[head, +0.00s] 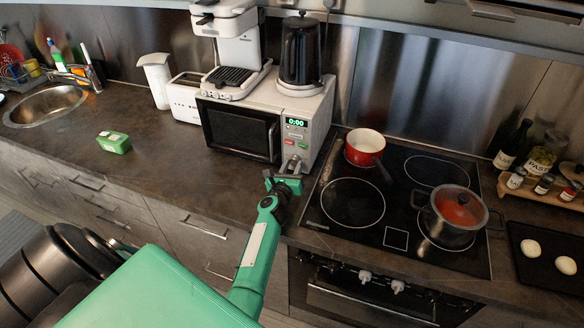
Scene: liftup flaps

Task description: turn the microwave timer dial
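The white microwave (320,112) stands on the counter, with a dark door at left and a control panel at right. Its display (296,123) reads 0:00, with a green and a red button below it. My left gripper (290,167) is at the lower part of the panel, right in front of where the dial sits. My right gripper is not in view.
A coffee machine (238,45) and a black kettle (301,50) stand on top of the microwave. A red pot (364,146) and a lidded pan (447,235) are on the stove to the right. A green box (114,142) lies on the open counter at left.

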